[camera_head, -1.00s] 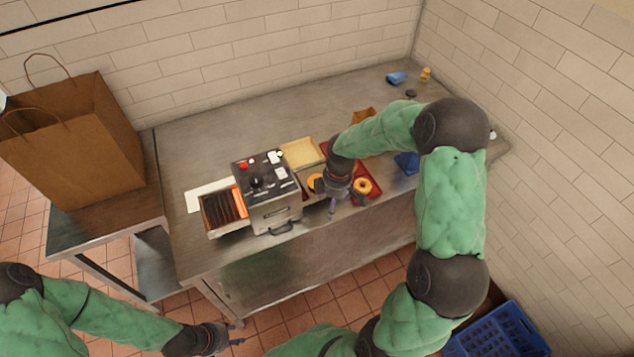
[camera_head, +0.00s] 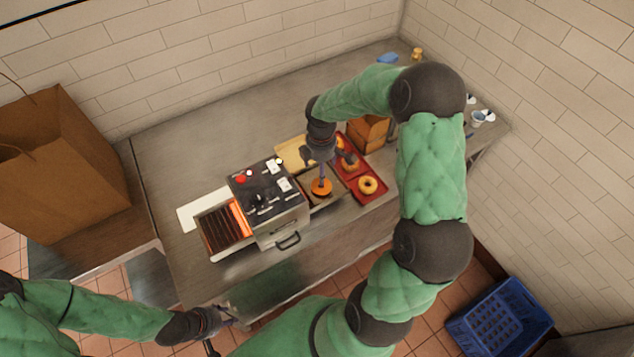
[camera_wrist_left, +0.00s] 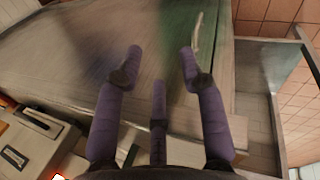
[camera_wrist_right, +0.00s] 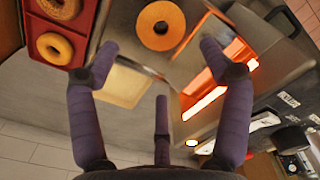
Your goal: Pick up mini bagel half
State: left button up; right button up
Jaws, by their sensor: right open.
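An orange mini bagel half (camera_head: 321,187) lies flat on a metal tray at the right side of the toaster (camera_head: 268,200). In the right wrist view the bagel half (camera_wrist_right: 161,26) shows whole at the top, with its hole. My right gripper (camera_head: 324,163) is open and empty, its fingers pointing down above and just behind the bagel half. In its wrist view the fingertips (camera_wrist_right: 158,47) are spread on either side of the line to the bagel half, not touching it. My left gripper (camera_head: 222,324) is open and empty, low in front of the table; its wrist view (camera_wrist_left: 158,65) shows nothing between the fingers.
A red tray (camera_head: 377,196) holds bagels (camera_head: 367,185) right of the bagel half. A pale yellow board (camera_head: 290,150) lies behind. The toaster's glowing rack (camera_head: 226,228) is at left. A brown box (camera_head: 367,133) stands behind the red tray. The rear left counter is clear.

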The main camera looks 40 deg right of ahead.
aim_at(321, 188)
jog(key=shift+s+f, duration=0.2)
jog(key=shift+f, duration=4.2)
jog(key=c, duration=0.6)
jog(key=shift+c, duration=0.5)
jog(key=shift+r, duration=0.15)
notch_tip(321, 188, up, 10)
